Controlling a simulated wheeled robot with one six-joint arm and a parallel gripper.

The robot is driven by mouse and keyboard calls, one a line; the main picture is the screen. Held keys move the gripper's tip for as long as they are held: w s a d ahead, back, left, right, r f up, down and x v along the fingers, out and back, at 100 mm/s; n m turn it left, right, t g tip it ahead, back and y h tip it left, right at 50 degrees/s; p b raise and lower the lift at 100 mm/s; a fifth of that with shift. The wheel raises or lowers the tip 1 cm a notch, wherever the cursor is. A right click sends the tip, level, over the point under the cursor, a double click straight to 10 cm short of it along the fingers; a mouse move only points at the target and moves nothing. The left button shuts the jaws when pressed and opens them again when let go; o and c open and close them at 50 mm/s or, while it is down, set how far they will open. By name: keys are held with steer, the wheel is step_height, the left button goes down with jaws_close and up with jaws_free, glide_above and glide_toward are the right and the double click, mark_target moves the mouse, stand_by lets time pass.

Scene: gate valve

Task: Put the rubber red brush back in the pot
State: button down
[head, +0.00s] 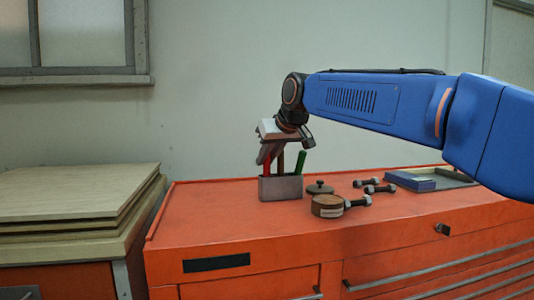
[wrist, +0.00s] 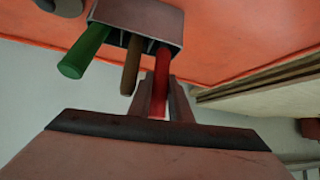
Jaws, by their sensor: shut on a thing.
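The grey rectangular pot (head: 282,188) stands on the red cabinet top; it also shows at the top of the wrist view (wrist: 150,18). The red brush (head: 266,166) is upright at the pot's left side in the head view, its lower end inside the pot. In the wrist view its red handle (wrist: 161,78) runs from the pot to between my fingers. My gripper (wrist: 166,100) is shut on this handle, just above the pot; in the head view it (head: 268,152) hangs over the pot. The brush's lower end is hidden by the pot wall.
The pot also holds a green handle (head: 300,162) and a brown handle (wrist: 131,66) close beside the red one. A round brown tin (head: 326,206), a dark lid (head: 320,187), several bolts (head: 379,188) and a blue box (head: 410,181) lie to the right. The cabinet top's (head: 215,215) front left is clear.

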steer(key=shift+f, duration=0.1)
steer(key=c, duration=1.6)
jaws_free()
steer(key=shift+o, duration=0.2)
steer(key=v, duration=1.7)
steer(key=s+d+f+m+g+h, duration=0.1)
steer(key=s+d+f+m, duration=0.1)
steer(key=s+d+f, duration=0.55)
steer(key=s+d+f+m+h, duration=0.15)
steer(key=s+d+f, duration=0.25)
steer(key=d+f, duration=0.7)
steer(key=s+d+f+m, duration=0.1)
steer(key=s+d+f, duration=0.1)
steer(key=s+f, duration=0.4)
steer(key=s+d+f+g+h, duration=0.1)
steer(key=s+d+f, duration=0.2)
steer(key=f, duration=0.9)
steer(key=s+d+f+m+g+h, duration=0.1)
steer(key=s+d+f, duration=0.1)
steer(key=s+f, duration=0.6)
steer(key=shift+s+d+f+m, duration=0.25)
steer(key=shift+s+f+m, duration=0.1)
steer(key=shift+f, duration=0.6)
